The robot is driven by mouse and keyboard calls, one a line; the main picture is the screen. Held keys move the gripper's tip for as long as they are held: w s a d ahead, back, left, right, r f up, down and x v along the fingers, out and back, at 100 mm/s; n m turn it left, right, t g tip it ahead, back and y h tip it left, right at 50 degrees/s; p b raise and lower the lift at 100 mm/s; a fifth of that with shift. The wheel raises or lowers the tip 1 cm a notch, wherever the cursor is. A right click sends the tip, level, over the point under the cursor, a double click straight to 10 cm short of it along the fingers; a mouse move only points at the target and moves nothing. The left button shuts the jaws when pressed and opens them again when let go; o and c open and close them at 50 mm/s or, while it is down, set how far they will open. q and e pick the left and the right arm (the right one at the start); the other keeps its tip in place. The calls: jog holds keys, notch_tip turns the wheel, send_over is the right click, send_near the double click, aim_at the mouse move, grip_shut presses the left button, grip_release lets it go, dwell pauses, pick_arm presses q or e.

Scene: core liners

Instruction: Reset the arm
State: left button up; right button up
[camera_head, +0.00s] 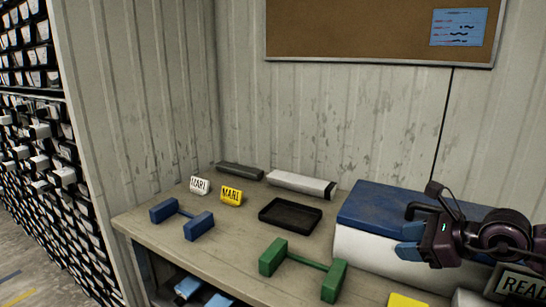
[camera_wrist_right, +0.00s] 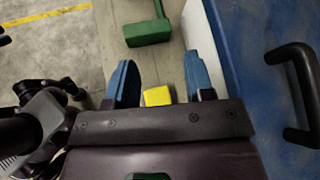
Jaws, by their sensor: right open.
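My right gripper (camera_head: 410,241) comes in from the right in the head view, beside and over the front of a blue-lidded white box (camera_head: 376,212). Its blue fingers are apart with nothing between them in the head view. In the wrist view my right gripper (camera_wrist_right: 160,65) has its fingers spread, with a yellow block (camera_wrist_right: 158,96) showing below the gap. The yellow block is partly cut off at the bottom of the head view (camera_head: 408,300). My left gripper does not show in the head view.
On the bench (camera_head: 240,262) are a blue holder (camera_head: 198,225), a green holder (camera_head: 274,256), a black tray (camera_head: 290,225), a white MARL block (camera_head: 199,186) and a yellow MARL block (camera_head: 231,196). A black handle (camera_wrist_right: 300,90) rises from the box lid. A READ-lettered sign (camera_head: 520,286) is at right.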

jog(key=s+a+m+t+y, duration=0.3)
jog(key=s+a+m+y, duration=0.1)
jog(key=a+m+y, duration=0.25)
jog(key=s+d+f+m+t+h, duration=0.1)
jog(key=s+d+f+m+h, duration=0.35)
jog(key=m, duration=0.65)
jog(key=s+d+f+m+h, duration=0.25)
jog(key=f+m+h, duration=0.25)
jog(key=m+h, duration=0.45)
jog(key=s+d+f+m+t+h, duration=0.15)
jog(key=s+f+m+h, duration=0.3)
jog(key=m, duration=0.85)
jog(key=s+a+f+m+g+y, duration=0.2)
jog(key=s+f+m+g, duration=0.25)
jog(key=s, duration=0.45)
jog(key=s+a+f+m+g+y, duration=0.1)
jog(key=s+f+m+g, duration=0.2)
jog(key=s+f+g, duration=0.45)
jog(key=w+f+t, duration=0.6)
jog(key=f+t, duration=0.1)
jog(key=t, duration=0.2)
jog(key=shift+a+f+n+y, duration=0.3)
jog(key=shift+n+y, duration=0.1)
jog(key=shift+n, duration=0.05)
